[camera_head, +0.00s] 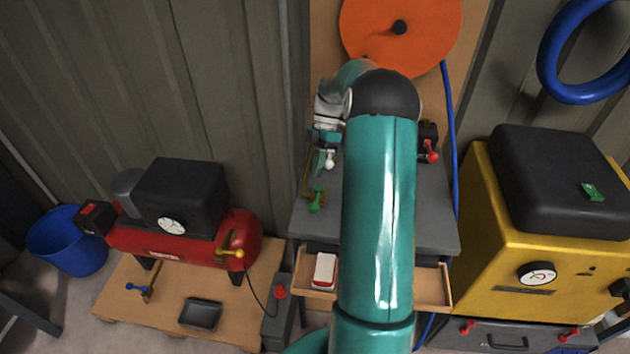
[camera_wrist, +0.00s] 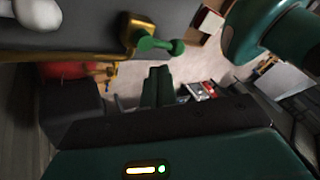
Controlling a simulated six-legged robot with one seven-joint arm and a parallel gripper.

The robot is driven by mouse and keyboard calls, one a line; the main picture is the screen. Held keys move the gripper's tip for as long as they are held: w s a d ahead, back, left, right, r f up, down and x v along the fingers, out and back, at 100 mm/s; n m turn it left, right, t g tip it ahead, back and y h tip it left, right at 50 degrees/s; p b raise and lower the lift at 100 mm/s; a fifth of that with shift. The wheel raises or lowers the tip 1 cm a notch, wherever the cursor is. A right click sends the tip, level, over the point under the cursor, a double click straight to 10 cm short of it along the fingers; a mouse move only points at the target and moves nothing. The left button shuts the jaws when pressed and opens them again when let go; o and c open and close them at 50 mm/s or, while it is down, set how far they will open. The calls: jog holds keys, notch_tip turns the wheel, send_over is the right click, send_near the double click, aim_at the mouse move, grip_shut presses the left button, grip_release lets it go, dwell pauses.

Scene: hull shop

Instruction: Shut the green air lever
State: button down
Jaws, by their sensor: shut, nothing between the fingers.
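The green air lever (camera_head: 316,201) sits on a brass fitting at the left edge of the grey bench top. In the wrist view the green lever (camera_wrist: 160,44) shows near the top middle, its arm reaching right from the brass body (camera_wrist: 133,33). My gripper (camera_wrist: 158,86) shows there as two dark green fingers side by side, shut and empty. In that picture the fingers are just below the lever, with no clear contact. In the head view my arm and wrist hide most of the gripper, above the lever.
A white knob (camera_head: 330,160) stands close behind the lever. A red lever (camera_head: 430,152) is on the bench's right. An open drawer (camera_head: 434,287) holds a red-and-white box (camera_head: 325,269). A red compressor (camera_head: 176,245) stands left, a yellow machine (camera_head: 490,250) right.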

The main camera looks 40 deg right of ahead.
jog(key=v, duration=0.6)
jog(key=shift+r, duration=0.2)
jog(key=shift+d, duration=0.1)
jog(key=s+a+r+m+t+h, duration=0.1)
jog(key=s+a+r+m+h, duration=0.15)
jog(key=a+r, duration=0.55)
jog(key=s+a+r+m+t+h, duration=0.1)
jog(key=a+r+m+t+h, duration=0.25)
jog(key=a, duration=0.75)
jog(key=s+a+r+m+t, duration=0.1)
jog(key=s+a+m+t, duration=0.3)
jog(key=s+a+m, duration=0.5)
jog(key=s+a, duration=0.5)
jog(key=s, duration=0.2)
jog(key=shift+s+r+t, duration=0.25)
jog(key=shift+r+t, duration=0.05)
jog(key=shift+t, duration=0.05)
